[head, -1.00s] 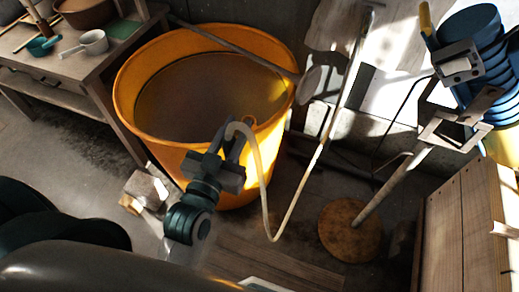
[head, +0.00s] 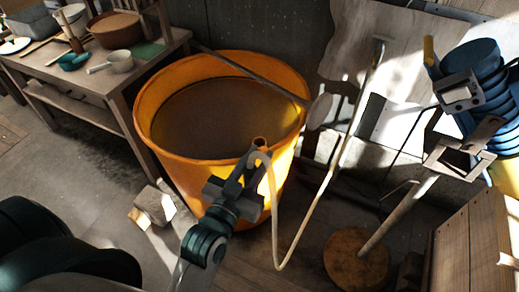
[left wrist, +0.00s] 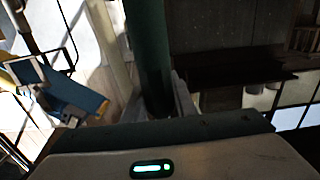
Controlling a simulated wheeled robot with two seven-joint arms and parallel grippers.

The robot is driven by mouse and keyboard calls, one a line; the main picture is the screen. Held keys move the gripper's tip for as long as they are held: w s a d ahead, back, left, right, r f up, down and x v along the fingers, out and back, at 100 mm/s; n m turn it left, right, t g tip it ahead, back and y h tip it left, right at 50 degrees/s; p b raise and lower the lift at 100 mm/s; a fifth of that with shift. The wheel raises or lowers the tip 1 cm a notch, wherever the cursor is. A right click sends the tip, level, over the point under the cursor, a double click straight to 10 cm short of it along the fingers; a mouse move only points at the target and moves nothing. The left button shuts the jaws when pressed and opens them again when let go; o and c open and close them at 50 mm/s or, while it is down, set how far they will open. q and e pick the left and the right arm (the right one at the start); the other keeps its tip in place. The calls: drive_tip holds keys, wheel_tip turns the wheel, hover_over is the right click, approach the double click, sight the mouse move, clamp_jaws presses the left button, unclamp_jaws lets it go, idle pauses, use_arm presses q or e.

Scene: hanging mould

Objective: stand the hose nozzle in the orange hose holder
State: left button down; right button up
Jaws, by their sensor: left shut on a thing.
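My left gripper (head: 240,180) is shut on the end of the cream hose (head: 274,215), in front of the orange tub's near rim. The hose bends over at the fingers, droops to the right and rises towards a thin pipe. The nozzle itself is mostly hidden by the fingers in the head view. A dark green upright cylinder (left wrist: 150,50), probably the nozzle, stands between the fingers in the left wrist view. The small orange hose holder (head: 260,142) shows as a ring just beyond the fingertips at the tub's rim. I cannot tell whether nozzle and holder touch. My right gripper is out of view.
The large orange tub (head: 150,125) holds brownish contents. A wooden table (head: 105,75) with pots stands at the left. A stand with a round wooden base (head: 356,258), stacked blue buckets (head: 475,60) and a wooden crate (head: 468,235) are at the right.

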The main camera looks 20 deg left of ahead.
use_arm(q)
drive_tip(key=w+d+f+m+h+p, duration=0.1)
drive_tip(key=w+f, duration=0.1)
drive_tip(key=w, duration=1.1)
drive_tip(key=w+d+f+h+p, duration=0.1)
drive_tip(key=w+f+p, duration=0.1)
drive_tip(key=w, duration=1.1)
drive_tip(key=shift+w+f+m+h, duration=0.3)
drive_tip(key=shift+w+m+h, duration=0.05)
drive_tip(key=shift+m+h, duration=0.05)
